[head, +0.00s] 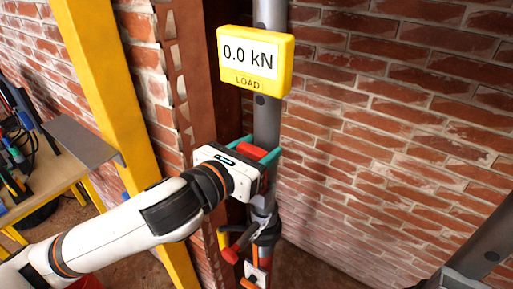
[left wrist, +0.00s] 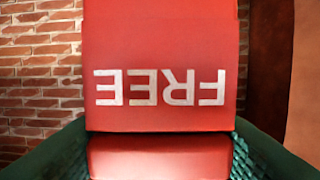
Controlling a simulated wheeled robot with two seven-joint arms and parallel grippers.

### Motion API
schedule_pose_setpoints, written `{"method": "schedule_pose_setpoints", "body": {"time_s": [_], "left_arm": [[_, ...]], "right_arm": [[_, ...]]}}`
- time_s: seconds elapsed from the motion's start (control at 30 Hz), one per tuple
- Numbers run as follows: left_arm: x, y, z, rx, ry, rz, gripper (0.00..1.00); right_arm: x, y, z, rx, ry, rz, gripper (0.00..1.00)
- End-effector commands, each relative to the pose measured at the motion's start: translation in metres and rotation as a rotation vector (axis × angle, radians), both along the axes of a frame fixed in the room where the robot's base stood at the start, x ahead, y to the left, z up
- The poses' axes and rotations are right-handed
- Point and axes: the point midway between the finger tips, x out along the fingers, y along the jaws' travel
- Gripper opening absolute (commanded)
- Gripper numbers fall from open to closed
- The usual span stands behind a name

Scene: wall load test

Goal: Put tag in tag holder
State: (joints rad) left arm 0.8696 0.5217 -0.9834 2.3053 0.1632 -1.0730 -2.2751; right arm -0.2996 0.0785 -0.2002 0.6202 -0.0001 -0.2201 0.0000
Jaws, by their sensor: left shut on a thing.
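A red tag (left wrist: 163,60) with the word FREE in white letters fills the middle of the left wrist view, upside down there. My left gripper (left wrist: 160,155) is shut on it, with its green fingers on either side of the tag's lower red part. In the head view, the red tag (head: 251,152) shows as a small piece between the teal fingers of my left gripper (head: 257,149). The gripper is in front of the grey pole (head: 267,118), below the yellow load display. I cannot make out the tag holder for certain. My right gripper is not in view.
The yellow display (head: 255,88) on the pole reads 0.0 kN. Below my gripper, a red-ended handle (head: 240,245) and fittings crowd the pole. A yellow post (head: 113,110) and a workbench (head: 45,185) with tools stand left. Brick wall (head: 400,150) lies behind.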

Motion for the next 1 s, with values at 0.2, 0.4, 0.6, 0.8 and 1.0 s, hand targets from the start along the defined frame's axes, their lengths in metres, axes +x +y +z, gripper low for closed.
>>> {"method": "schedule_pose_setpoints", "body": {"time_s": [0.2, 0.4, 0.6, 0.8, 1.0], "left_arm": [[0.0, 0.0, 0.0, 0.0, 0.0, 0.0, 0.3], [0.0, 0.0, -0.002, 0.0, 0.0, 0.0, 0.3], [0.0, 0.0, -0.008, 0.001, 0.001, 0.0, 0.3], [0.0, 0.0, -0.014, -0.001, 0.001, 0.0, 0.3], [0.0, 0.0, -0.015, 0.0, 0.0, 0.0, 0.3]], "right_arm": [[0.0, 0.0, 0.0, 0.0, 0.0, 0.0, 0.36], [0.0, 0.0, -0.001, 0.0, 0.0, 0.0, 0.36], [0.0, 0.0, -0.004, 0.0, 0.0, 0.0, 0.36], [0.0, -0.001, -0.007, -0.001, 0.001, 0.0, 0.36], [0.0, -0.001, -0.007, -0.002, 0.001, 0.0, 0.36]]}}
